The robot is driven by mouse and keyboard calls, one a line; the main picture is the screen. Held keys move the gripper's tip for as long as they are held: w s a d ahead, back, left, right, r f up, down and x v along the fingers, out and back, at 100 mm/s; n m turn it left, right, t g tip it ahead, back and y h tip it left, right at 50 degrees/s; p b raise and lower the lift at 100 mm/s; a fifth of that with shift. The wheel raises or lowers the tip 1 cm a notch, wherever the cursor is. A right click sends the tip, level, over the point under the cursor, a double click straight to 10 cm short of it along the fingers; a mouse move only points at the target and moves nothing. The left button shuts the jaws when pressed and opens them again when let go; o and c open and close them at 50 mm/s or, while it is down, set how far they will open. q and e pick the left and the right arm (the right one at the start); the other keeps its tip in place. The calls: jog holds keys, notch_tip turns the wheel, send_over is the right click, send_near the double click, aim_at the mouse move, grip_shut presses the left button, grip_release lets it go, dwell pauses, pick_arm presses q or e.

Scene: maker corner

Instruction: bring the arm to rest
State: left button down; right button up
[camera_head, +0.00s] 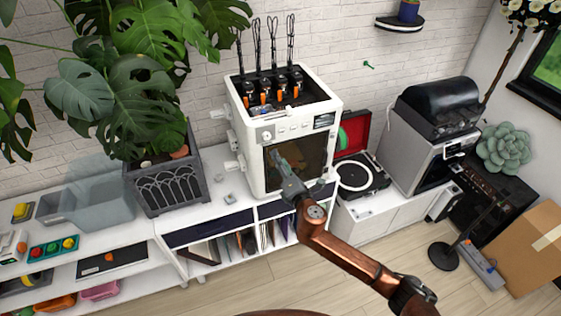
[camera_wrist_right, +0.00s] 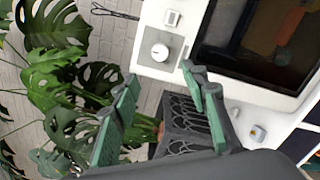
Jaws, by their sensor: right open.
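My right arm (camera_head: 340,248) reaches in from the lower right, its brown links stretched toward the white 3D printer (camera_head: 245,110). My right gripper (camera_head: 281,160) is in front of the printer's dark window and covers part of it. In the right wrist view the two green-padded fingers of the gripper (camera_wrist_right: 160,95) stand wide apart with nothing between them. The printer's round knob (camera_wrist_right: 160,52) and dark window (camera_wrist_right: 262,40) show beyond the fingers. I cannot tell whether the gripper touches the printer. My left gripper is not in view.
A planter (camera_head: 168,185) with a large leafy plant stands left of the printer on the white shelf unit (camera_head: 208,208). A turntable (camera_head: 362,178) and a grey-white machine (camera_head: 425,150) stand to the right. Open wooden floor (camera_head: 235,290) lies in front.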

dwell(0.4)
